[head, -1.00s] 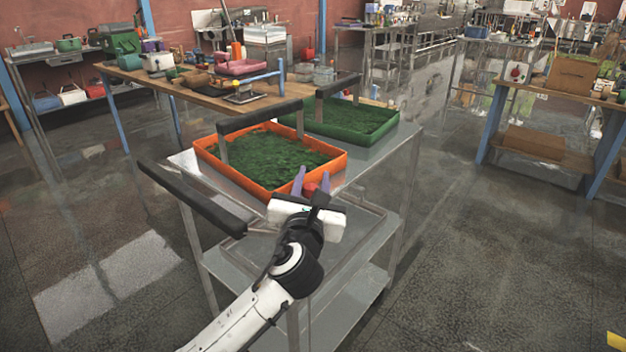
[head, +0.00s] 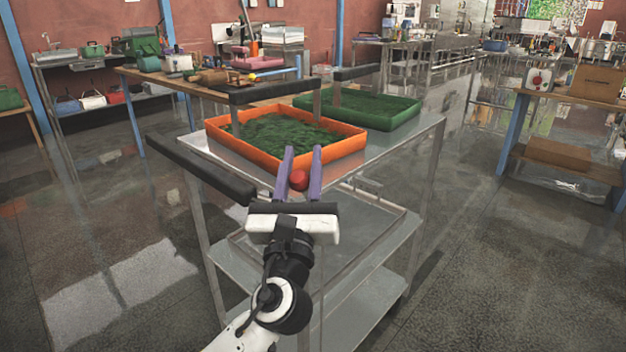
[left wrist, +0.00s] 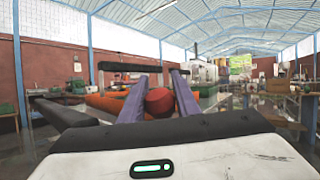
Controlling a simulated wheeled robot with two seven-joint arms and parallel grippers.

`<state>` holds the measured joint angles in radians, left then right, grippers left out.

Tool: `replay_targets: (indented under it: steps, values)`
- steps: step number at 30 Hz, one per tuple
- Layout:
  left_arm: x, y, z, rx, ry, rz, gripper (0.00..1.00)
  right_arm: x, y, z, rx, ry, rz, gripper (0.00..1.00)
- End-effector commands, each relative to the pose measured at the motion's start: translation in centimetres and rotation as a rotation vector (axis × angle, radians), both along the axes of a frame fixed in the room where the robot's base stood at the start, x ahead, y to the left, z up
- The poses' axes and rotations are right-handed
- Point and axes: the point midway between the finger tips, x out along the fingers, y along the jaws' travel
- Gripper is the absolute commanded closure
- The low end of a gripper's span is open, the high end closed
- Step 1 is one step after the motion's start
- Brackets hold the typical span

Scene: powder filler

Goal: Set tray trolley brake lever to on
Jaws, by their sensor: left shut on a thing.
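The metal tray trolley (head: 410,148) stands in front of me, with a black push handle (head: 200,168) at its near left side. The brake lever's red round knob (head: 298,180) is at the trolley's near end, below the orange tray. My left gripper (head: 302,158) reaches in from below, its two purple fingers shut on the knob from either side. The knob also shows between the fingers in the left wrist view (left wrist: 159,102). The lever's shaft is hidden, so I cannot tell its angle. My right gripper is not in view.
A wooden bench (head: 170,82) stands behind at left, another bench (head: 578,98) at right. The floor on both sides is clear.

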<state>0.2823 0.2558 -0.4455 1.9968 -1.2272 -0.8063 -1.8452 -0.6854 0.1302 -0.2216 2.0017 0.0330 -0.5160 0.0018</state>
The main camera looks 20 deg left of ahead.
Motion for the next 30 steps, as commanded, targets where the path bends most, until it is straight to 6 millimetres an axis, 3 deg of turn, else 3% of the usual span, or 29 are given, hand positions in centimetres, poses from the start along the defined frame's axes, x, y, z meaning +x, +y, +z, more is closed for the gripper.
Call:
replay_targets:
  steps: [1, 6, 24, 25, 28, 30]
  values:
    - [-0.3, 0.1, -0.9, -0.008, -0.022, 0.000, 1.00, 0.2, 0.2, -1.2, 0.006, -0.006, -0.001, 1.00]
    - [-1.1, 0.4, -0.9, -0.029, -0.079, 0.000, 1.00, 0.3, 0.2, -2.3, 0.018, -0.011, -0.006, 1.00]
    - [-1.6, 0.6, -0.6, -0.044, -0.116, 0.000, 1.00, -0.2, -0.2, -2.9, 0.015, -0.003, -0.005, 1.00]
    - [-1.6, 0.6, -0.6, -0.044, -0.116, 0.000, 0.68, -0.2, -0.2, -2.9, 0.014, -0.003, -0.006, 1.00]
    - [-1.6, 0.6, -0.6, -0.043, -0.115, 0.000, 0.53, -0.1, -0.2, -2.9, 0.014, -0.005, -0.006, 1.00]
    - [-1.6, 0.6, -0.6, -0.043, -0.115, 0.000, 0.53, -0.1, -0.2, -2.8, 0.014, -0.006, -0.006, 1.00]
